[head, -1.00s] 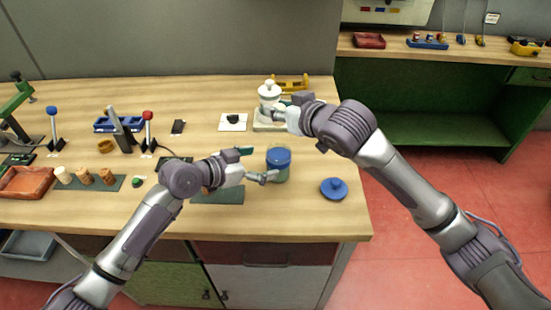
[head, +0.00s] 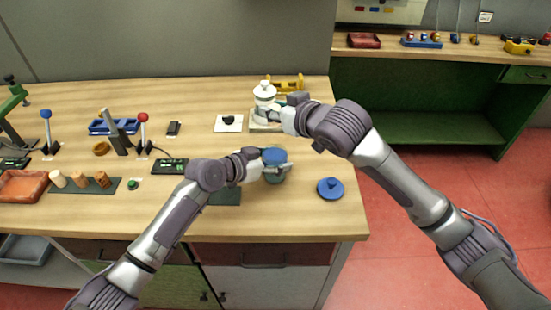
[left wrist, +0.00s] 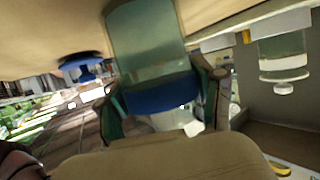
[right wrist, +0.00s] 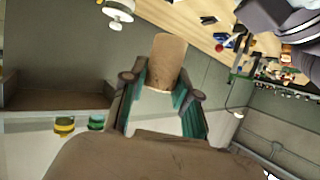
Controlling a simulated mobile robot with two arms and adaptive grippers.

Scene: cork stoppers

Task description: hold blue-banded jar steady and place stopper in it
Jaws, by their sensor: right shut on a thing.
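The blue-banded jar (head: 275,176) stands upright near the table's front right. In the left wrist view it is a greenish clear jar (left wrist: 146,45) with a wide blue band. My left gripper (head: 273,163) is level with the jar, its fingers on either side of it; they look open, with no clear grip. My right gripper (right wrist: 166,90) is shut on a tan cork stopper (right wrist: 168,55), held in the air. In the head view my right gripper (head: 274,108) is beside the white-lidded jar (head: 264,92), and the stopper is not visible there.
A blue knobbed lid (head: 330,188) lies right of the jar near the table edge. Several corks stand on a dark mat (head: 116,183) at left. A white square with a black knob (head: 228,122) and a yellow holder (head: 290,82) are behind. A dark green mat (head: 225,197) lies left of the jar.

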